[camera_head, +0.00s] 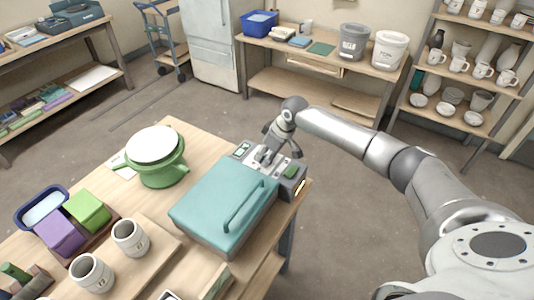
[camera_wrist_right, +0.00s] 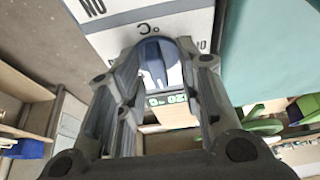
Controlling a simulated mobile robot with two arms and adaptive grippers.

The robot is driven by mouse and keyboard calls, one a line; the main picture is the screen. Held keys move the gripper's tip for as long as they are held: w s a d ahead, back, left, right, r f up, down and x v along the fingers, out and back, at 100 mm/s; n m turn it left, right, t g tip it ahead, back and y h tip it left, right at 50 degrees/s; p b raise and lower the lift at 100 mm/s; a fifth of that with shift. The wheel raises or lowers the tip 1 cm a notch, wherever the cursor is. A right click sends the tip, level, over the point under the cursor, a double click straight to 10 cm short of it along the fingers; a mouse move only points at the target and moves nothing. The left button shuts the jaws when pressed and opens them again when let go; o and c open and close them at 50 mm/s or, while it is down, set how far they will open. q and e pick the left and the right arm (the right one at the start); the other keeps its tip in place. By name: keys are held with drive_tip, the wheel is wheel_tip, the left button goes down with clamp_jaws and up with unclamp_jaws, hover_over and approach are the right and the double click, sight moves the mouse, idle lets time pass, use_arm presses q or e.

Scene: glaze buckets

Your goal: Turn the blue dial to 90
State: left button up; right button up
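The blue dial (camera_wrist_right: 153,68) sits on the light control panel of a teal-lidded machine (camera_head: 222,201). In the right wrist view it lies between the two fingertips of my right gripper (camera_wrist_right: 160,60), with a raised ridge across its face. The fingers stand on either side of it. I cannot tell whether they press on it. A small green-lit display (camera_wrist_right: 165,100) beside the dial appears upside down and seems to read 120 °C. In the head view my right gripper (camera_head: 268,155) points down over the panel and hides the dial. My left gripper is in neither view.
On the same wooden table are a green pottery stand with a white disc (camera_head: 153,145), two grey mugs (camera_head: 130,238), and purple and green blocks (camera_head: 87,212). A green button (camera_head: 291,172) is on the panel right of the gripper. The floor right of the table is clear.

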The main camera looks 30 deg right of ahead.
drive_tip(key=shift+d, duration=0.1)
drive_tip(key=shift+r, duration=0.25)
drive_tip(key=v, duration=1.1)
drive_tip(key=shift+s+r, duration=0.15)
drive_tip(key=shift+r, duration=0.05)
drive_tip(key=shift+d+f, duration=0.1)
drive_tip(key=shift+f, duration=0.05)
